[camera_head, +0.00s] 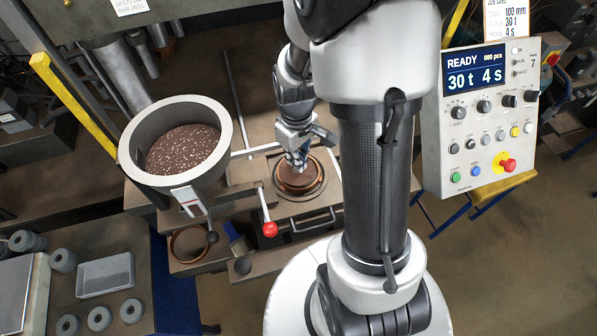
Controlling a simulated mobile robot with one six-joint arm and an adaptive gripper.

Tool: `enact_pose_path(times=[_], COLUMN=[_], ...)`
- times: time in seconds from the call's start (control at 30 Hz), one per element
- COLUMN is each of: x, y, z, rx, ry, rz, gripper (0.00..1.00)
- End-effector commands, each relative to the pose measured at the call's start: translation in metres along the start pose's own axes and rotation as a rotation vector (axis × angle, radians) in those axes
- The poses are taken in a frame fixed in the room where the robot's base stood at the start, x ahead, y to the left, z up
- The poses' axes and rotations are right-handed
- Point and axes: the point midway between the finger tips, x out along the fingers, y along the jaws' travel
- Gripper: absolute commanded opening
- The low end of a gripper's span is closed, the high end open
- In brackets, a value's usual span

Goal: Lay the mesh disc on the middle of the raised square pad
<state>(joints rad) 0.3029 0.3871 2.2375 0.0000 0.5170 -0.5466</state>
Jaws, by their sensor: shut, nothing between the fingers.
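My gripper (298,163) points down over a round copper-coloured mould (299,190) on the machine bed. Its fingers are shut with nothing held between them. The fingertips are close above the brown surface inside the mould; I cannot tell whether they touch it. I cannot make out a mesh disc, and I cannot pick out the raised square pad with certainty. My arm hides part of the bed to the right of the mould.
A hopper (136,150) of brown granules stands left of the mould. A red-knobbed lever (269,229) rises at the mould's front left. A tray (104,276) and several grey rings lie on the left bench. A control panel (478,120) stands at right.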

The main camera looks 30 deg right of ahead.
Motion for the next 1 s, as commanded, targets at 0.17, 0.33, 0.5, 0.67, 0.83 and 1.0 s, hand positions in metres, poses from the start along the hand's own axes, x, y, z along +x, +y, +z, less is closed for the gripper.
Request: enact_pose_path(times=[0.17,0.33,0.5,0.67,0.83,1.0], x=[0.000,0.001,0.003,0.006,0.008,0.011], y=[0.000,0.000,0.000,0.000,0.000,0.000], z=[0.000,0.000,0.000,0.000,0.000,0.000], rx=[0.000,0.000,0.000,0.000,0.000,0.000], ry=[0.000,0.000,0.000,0.000,0.000,0.000], rz=[0.000,0.000,0.000,0.000,0.000,0.000], gripper=[0.00,0.00,0.00,0.00,0.00,0.00])
